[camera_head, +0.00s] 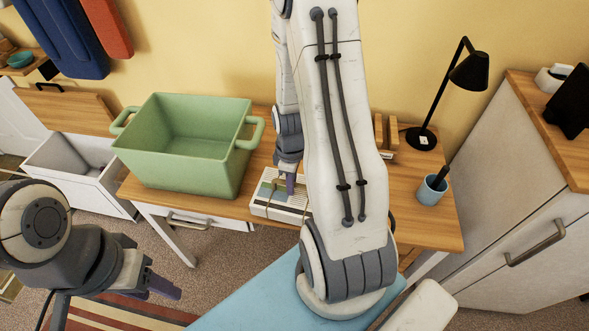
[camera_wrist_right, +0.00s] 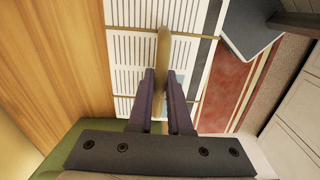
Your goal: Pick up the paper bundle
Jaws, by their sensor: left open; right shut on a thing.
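The paper bundle (camera_head: 268,209) is a flat stack of white printed sheets tied with tan twine, at the front edge of the wooden desk. My right gripper (camera_head: 288,184) is above it, fingers pointing down, partly hidden by my right arm. In the right wrist view, my right gripper (camera_wrist_right: 160,76) is shut on a tan upright loop or grip on top of the bundle (camera_wrist_right: 124,76). I cannot tell whether the bundle touches the desk. My left gripper (camera_head: 165,288) is open and empty at the lower left, over the floor, away from the desk.
A green tub (camera_head: 185,175) with side handles stands on the desk (camera_head: 435,225) left of the bundle. A black lamp (camera_head: 440,95) and a blue cup (camera_head: 430,190) stand at the right. A tall cabinet (camera_head: 515,190) flanks the desk.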

